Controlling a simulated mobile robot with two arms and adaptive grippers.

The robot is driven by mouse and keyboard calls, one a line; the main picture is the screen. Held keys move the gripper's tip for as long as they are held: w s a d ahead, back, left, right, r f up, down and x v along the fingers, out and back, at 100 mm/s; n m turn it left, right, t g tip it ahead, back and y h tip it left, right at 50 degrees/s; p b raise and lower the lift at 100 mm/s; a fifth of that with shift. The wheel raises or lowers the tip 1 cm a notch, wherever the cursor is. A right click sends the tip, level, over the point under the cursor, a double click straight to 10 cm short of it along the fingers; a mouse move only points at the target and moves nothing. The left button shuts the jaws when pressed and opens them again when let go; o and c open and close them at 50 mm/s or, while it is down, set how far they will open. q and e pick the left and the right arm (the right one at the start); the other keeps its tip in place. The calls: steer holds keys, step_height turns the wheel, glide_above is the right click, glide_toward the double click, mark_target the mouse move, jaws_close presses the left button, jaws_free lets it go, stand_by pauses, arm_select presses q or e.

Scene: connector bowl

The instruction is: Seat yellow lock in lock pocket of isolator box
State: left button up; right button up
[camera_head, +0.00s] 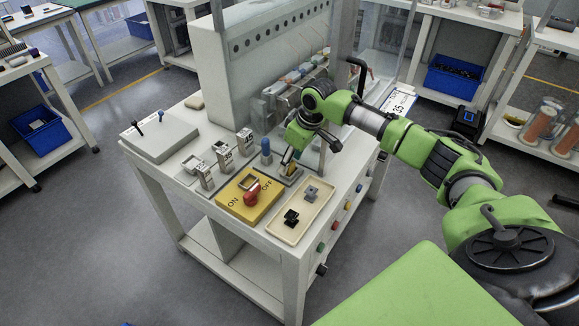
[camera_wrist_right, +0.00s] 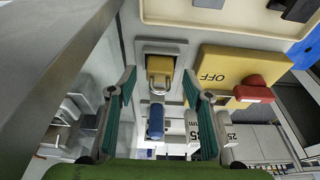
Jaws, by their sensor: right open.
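The yellow lock (camera_wrist_right: 160,66) stands in a grey holder (camera_wrist_right: 178,48) in the right wrist view, its metal shackle toward me. My right gripper (camera_wrist_right: 158,78) is open, with one finger on each side of the lock and visible gaps between. In the head view my right gripper (camera_head: 293,158) is low over the table and hides most of the lock. The yellow isolator box (camera_head: 240,205), marked ON and OFF with a red knob (camera_head: 252,194), is left of the gripper. Its grey-rimmed pocket (camera_head: 248,178) looks empty. My left gripper is out of view.
A blue-topped piece (camera_head: 266,147) stands close left of my gripper. Numbered grey blocks (camera_head: 224,154) stand farther left. A cream tray (camera_head: 318,222) with two dark parts is in front. A tall grey cabinet (camera_head: 225,70) rises behind.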

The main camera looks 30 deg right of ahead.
steer(key=shift+w+f, duration=0.1)
steer(key=shift+f, duration=0.1)
steer(key=c, duration=1.3)
steer(key=shift+o, duration=0.2)
steer(key=shift+r, duration=0.1)
